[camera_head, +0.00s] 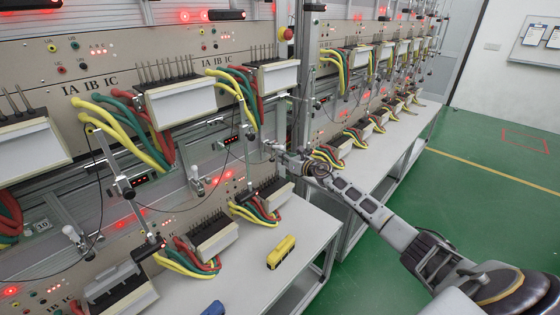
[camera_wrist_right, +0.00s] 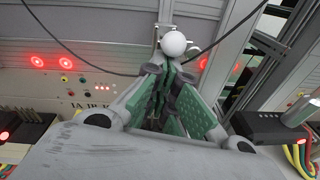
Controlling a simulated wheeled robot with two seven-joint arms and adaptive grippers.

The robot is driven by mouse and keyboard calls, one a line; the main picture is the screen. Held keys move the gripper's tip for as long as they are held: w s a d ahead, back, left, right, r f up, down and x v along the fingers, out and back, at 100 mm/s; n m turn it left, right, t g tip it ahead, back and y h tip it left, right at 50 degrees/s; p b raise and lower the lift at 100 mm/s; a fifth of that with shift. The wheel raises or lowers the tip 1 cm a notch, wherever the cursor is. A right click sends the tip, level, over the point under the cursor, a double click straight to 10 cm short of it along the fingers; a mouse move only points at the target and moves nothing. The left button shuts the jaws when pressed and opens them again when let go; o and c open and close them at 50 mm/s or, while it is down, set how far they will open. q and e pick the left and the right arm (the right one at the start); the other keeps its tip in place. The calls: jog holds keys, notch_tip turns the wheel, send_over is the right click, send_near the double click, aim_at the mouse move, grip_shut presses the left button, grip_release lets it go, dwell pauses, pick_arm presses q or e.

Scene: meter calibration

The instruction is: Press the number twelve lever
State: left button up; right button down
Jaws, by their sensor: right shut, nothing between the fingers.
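My right arm reaches in from the lower right in the head view. My right gripper (camera_head: 277,151) is at the meter rack, shut and empty. In the right wrist view the shut green-padded fingers (camera_wrist_right: 162,75) point at a lever with a white ball knob (camera_wrist_right: 172,43). The knob shows just beyond the fingertips; I cannot tell whether they touch. The lever's number cannot be read. Other white-knobbed levers are at the left (camera_head: 70,231) and middle (camera_head: 195,171) of the rack in the head view. My left gripper is not in view.
Meter terminals with yellow, green and red cables (camera_head: 245,95) line the rack. A yellow case (camera_head: 281,252) and a blue object (camera_head: 213,308) lie on the white bench (camera_head: 250,285). Thin black wires hang near the levers. Green floor (camera_head: 490,180) is open at the right.

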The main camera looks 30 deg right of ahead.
aim_at(281, 147)
jog(key=shift+r, duration=0.35)
dwell(0.3)
jog(key=shift+r+p, duration=0.3)
jog(key=shift+p, duration=0.2)
jog(key=shift+w+r+p, duration=0.2)
jog(key=shift+r+p, duration=0.8)
jog(key=shift+r, duration=0.4)
jog(key=shift+w+a+r+p, duration=0.15)
jog(key=shift+w+r+p, duration=0.25)
jog(key=shift+r, duration=0.3)
jog(key=shift+w+a+r+p, duration=0.1)
jog(key=shift+w+r+p, duration=0.2)
jog(key=shift+r+p, duration=0.25)
jog(key=shift+w+a+r, duration=0.2)
jog(key=shift+w+r, duration=0.35)
jog(key=shift+w, duration=0.05)
jog(key=shift+f, duration=0.1)
